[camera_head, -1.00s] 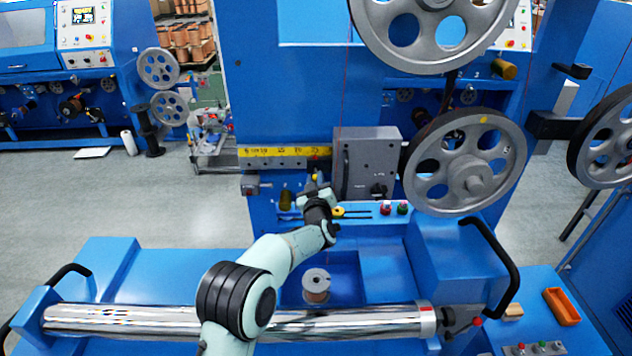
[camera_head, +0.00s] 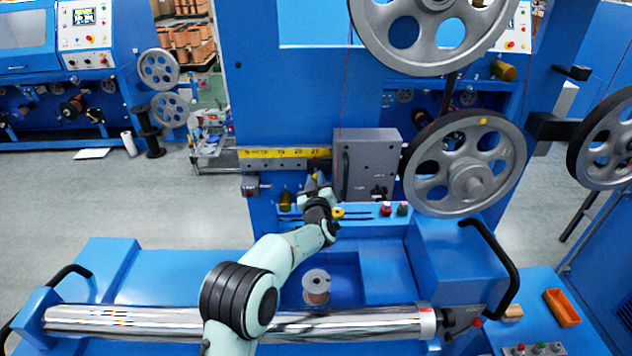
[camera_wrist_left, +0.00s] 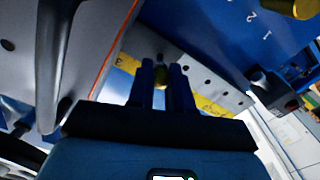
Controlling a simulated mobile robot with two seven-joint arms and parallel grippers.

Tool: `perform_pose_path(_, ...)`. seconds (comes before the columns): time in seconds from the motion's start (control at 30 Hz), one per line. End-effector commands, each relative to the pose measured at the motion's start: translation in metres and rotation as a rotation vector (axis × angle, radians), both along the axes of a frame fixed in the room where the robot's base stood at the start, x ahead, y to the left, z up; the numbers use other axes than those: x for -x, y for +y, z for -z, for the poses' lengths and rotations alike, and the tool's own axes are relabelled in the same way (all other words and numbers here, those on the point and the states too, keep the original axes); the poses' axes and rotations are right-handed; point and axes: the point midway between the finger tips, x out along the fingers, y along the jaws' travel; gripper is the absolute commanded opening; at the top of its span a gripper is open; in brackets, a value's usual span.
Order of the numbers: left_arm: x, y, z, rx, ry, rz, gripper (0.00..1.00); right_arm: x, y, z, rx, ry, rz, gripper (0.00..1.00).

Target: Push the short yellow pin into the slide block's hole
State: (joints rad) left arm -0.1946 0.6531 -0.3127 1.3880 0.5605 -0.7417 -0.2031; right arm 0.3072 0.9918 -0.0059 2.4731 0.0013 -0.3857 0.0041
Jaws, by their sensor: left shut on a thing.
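My left gripper (camera_head: 317,183) is at the front of the machine, just below the grey rail and left of the grey slide block (camera_head: 367,160). In the left wrist view its two dark fingers (camera_wrist_left: 161,88) are shut on the short yellow pin (camera_wrist_left: 161,76). The fingers cover much of the pin. The pin points toward a grey plate with a row of dark holes, and one hole (camera_wrist_left: 160,56) shows just beyond its tip. I cannot tell whether the pin touches the plate. The block's handle shows at the left of the wrist view. My right gripper is not in view.
A yellow number scale (camera_head: 262,153) runs along the rail. Large grey pulleys (camera_head: 465,162) stand to the right. Red and green buttons (camera_head: 386,208) sit on the ledge below the block. A spool (camera_head: 316,285) and a shiny roller (camera_head: 130,318) lie below my arm.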

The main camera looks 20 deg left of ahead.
Motion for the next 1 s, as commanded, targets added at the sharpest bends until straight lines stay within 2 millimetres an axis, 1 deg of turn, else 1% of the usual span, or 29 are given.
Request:
perform_pose_path(0.6, -0.019, 0.009, 0.000, 0.000, 0.000, 0.000, 0.00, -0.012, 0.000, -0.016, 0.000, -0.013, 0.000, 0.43)
perform_pose_path(1.0, -0.021, 0.010, 0.001, 0.000, 0.001, 0.000, 0.00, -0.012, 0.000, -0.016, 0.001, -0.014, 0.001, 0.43)
